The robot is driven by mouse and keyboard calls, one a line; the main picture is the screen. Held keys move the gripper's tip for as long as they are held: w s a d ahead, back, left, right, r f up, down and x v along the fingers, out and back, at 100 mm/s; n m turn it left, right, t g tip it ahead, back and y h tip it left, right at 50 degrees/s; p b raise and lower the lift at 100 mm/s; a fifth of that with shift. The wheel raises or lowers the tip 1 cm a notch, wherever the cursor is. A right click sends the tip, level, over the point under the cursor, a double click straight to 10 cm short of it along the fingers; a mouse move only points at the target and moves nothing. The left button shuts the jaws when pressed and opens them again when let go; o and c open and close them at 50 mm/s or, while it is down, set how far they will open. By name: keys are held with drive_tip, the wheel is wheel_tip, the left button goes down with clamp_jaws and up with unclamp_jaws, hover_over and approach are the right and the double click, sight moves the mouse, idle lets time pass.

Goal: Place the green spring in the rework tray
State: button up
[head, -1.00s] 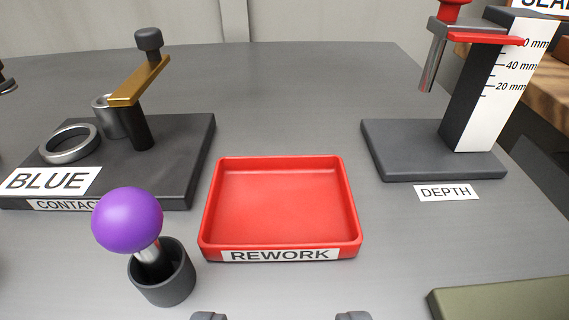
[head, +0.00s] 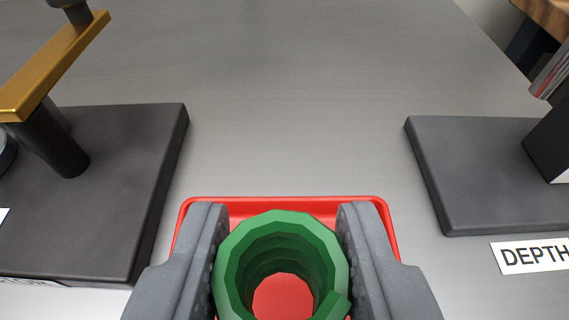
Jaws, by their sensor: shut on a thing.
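The green spring (head: 281,228) is a ring-like coil at the bottom middle of the head view. My gripper (head: 281,255) is shut on it, with one grey finger on each side. The red rework tray (head: 290,200) lies beyond and below the spring. Its far rim and parts of its side rims show, and its red floor shows through the spring's hole. The fingers and spring hide most of the tray. I cannot tell whether the spring touches the tray floor.
A dark base with a brass lever (head: 55,65) on a black post stands at the left. The dark depth gauge base (head: 470,165) stands at the right, with a DEPTH label (head: 530,256) in front. The grey table (head: 300,100) beyond the tray is clear.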

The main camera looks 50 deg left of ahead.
sight(284, 280)
drive_tip(key=shift+w+a, duration=0.45)
drive_tip(key=shift+a, duration=0.05)
drive_tip(key=shift+f, duration=1.85)
drive_tip(key=o, duration=1)
drive_tip(key=shift+r, duration=0.15)
drive_tip(key=v, duration=1)
drive_tip(key=shift+s+d, duration=0.15)
drive_tip(key=shift+d, duration=0.05)
drive_tip(key=shift+v, duration=0.8)
